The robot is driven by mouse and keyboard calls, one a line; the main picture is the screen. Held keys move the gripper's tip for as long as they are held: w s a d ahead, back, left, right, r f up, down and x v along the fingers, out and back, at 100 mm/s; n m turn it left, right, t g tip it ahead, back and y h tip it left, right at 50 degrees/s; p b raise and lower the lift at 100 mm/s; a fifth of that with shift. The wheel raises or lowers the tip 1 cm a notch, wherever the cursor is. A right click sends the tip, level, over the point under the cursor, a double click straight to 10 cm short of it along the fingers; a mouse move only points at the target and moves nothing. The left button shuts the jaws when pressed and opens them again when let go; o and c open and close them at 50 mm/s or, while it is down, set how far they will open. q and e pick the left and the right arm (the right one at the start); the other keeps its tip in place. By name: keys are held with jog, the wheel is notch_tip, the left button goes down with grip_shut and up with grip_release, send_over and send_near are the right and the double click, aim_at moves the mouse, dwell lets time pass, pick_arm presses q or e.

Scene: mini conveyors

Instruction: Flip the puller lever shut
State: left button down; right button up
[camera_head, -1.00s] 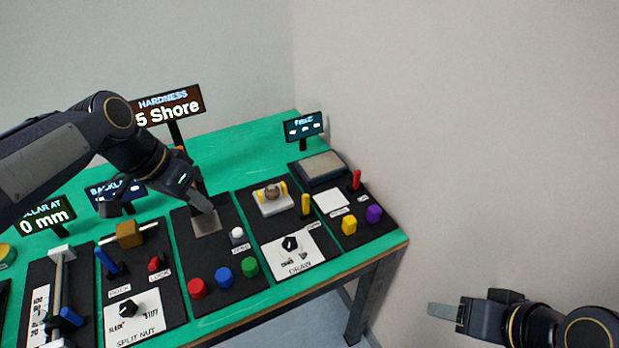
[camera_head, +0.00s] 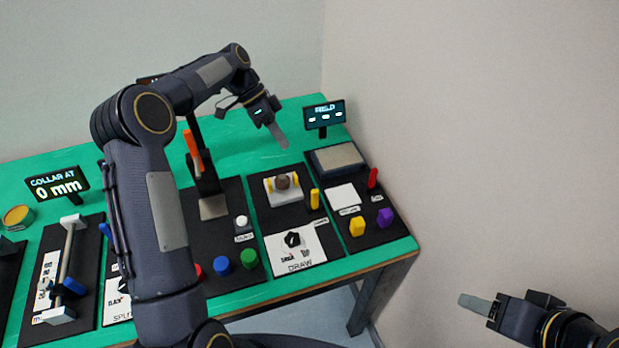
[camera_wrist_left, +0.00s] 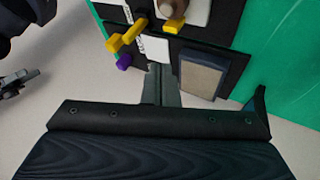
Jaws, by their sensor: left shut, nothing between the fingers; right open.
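The puller panel (camera_head: 262,228) has a white block with a brown round part (camera_head: 284,181) between yellow jaws, and a DRAW dial (camera_head: 292,239). A yellow lever (camera_head: 315,198) stands upright at its right side and seems to be the puller lever. It also shows in the left wrist view (camera_wrist_left: 134,30), beside the yellow block. My left gripper (camera_head: 280,138) is shut and empty, in the air above and behind the puller panel, fingers pointing down. Its fingers (camera_wrist_left: 160,82) show in the wrist view. My right gripper (camera_head: 478,304) is open and empty, off the table at lower right.
The field panel on the right holds a grey pad (camera_head: 338,158), a red lever (camera_head: 373,178), a yellow block (camera_head: 357,226) and a purple block (camera_head: 385,217). The field sign (camera_head: 324,114) stands behind it. Red, blue and green buttons lie left of the puller. A wall closes the right side.

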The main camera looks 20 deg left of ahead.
aim_at(315, 199)
pick_arm(q)
jog(key=p+x, duration=0.1)
jog(key=x, duration=0.8)
jog(key=shift+s+d+p, duration=0.1)
jog(key=shift+d+p, duration=0.05)
jog(key=shift+p, duration=0.15)
jog(key=shift+s+d+f+p, duration=0.25)
jog(key=shift+s+d+p, duration=0.3)
jog(key=shift+s+d, duration=0.6)
jog(key=shift+s+d+f, duration=0.15)
jog(key=shift+s, duration=0.35)
jog(key=shift+s+d+t+b, duration=0.1)
jog(key=shift+s+t+b, duration=0.15)
jog(key=shift+b, duration=0.2)
